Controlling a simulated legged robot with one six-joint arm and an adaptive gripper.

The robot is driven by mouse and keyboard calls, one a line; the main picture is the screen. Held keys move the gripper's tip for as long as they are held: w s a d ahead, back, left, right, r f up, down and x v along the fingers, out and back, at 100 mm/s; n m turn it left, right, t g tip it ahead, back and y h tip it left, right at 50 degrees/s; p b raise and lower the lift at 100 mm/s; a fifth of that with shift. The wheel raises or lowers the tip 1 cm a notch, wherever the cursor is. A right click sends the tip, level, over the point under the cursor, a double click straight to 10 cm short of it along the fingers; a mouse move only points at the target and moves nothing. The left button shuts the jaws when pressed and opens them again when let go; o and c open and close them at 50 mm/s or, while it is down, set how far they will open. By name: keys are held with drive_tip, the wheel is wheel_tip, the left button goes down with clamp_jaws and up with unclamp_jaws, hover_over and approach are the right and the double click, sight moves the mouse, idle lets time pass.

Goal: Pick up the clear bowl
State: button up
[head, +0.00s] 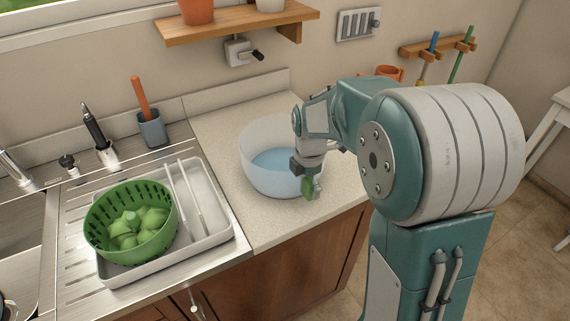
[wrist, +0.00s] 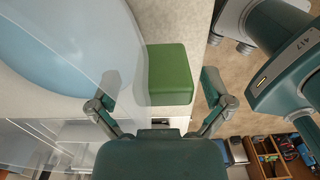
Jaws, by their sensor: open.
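The clear bowl (head: 254,178) stands upright on the counter, a see-through round bowl with blue, water-like contents. In the wrist view its translucent wall (wrist: 128,55) fills the left side. My gripper (head: 312,190) points down at the bowl's right front side and hides part of its rim. In the wrist view my gripper (wrist: 160,92) is open, with the bowl's wall edge showing between the spread fingers. The left finger overlaps the wall; I cannot tell whether they touch. A green block (wrist: 169,74) also shows between the fingers, on the counter beside the bowl.
A white tray (head: 226,232) left of the bowl carries a green colander (head: 104,232) with green vegetables. A blue-grey cup (head: 152,130) stands behind it. An orange mug (head: 388,72) is partly hidden behind my arm. Bare counter (head: 215,130) lies left of the bowl.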

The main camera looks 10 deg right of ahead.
drive_tip(key=shift+a, duration=0.1)
drive_tip(key=shift+c, duration=0.9)
drive_tip(key=shift+d, duration=0.35)
drive_tip(key=c, duration=1.2)
drive_tip(key=shift+a+r, duration=0.1)
